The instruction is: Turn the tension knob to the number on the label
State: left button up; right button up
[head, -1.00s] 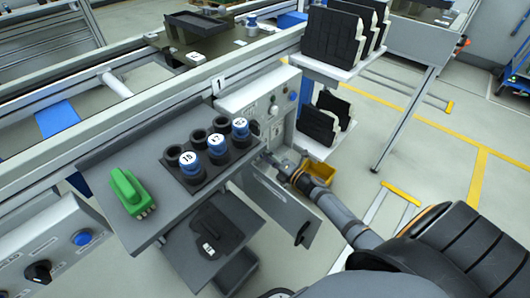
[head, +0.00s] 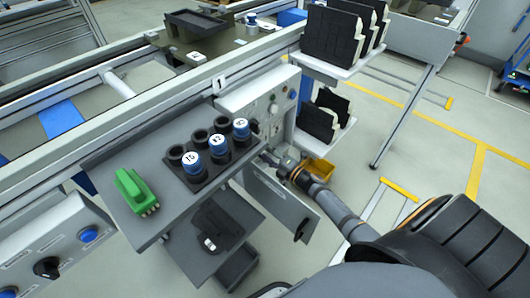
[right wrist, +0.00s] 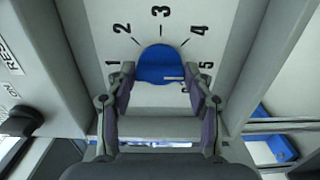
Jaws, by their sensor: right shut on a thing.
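The blue tension knob (right wrist: 158,62) sits on a pale panel in the right wrist view, with the numbers 1 to 5 in an arc around it. A white mark on the knob points right, just below the 5. Another figure below the 5 is partly hidden by a finger. My right gripper (right wrist: 160,88) is shut on the knob, one finger on each side. In the head view the right gripper (head: 272,158) is at the side of the grey station, and the knob is hidden there. My left gripper is not in view. A small plate (head: 218,84) reading 1 is on the rail.
A grey shelf (head: 150,215) holds a green connector-like part (head: 135,190) and a dark rack with several blue-topped cylinders (head: 193,161). A grey open door or panel (head: 280,205) hangs below my right gripper. A yellow bin (head: 318,171) stands just beyond it.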

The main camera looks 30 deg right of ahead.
jog(key=o, duration=1.2)
jog(key=shift+c, duration=0.2)
jog(key=v, duration=1.2)
